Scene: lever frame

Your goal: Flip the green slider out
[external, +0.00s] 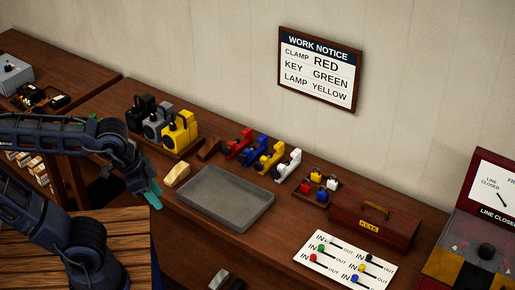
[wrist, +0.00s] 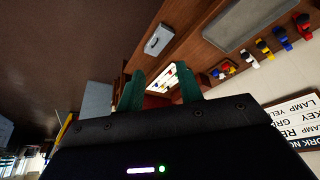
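The green slider (external: 321,247) is a small green knob on a white panel (external: 336,277) on the bench, at lower right in the external view. It sits near an IN label at the left end of its row. Other coloured sliders share the panel, including a red one (external: 313,257) and a yellow one (external: 362,268). My gripper (external: 153,194) is well left of the panel, beyond the grey tray. In the wrist view its teal fingers (wrist: 160,92) are apart with nothing held. The green slider cannot be made out there.
A grey tray (external: 226,226) lies between my gripper and the panel. A wooden KEYS box (external: 374,219) stands behind the panel, and a red-framed station (external: 485,215) stands to its right. Coloured clamps (external: 268,157) line the back. A wall notice (external: 319,70) reads KEY GREEN.

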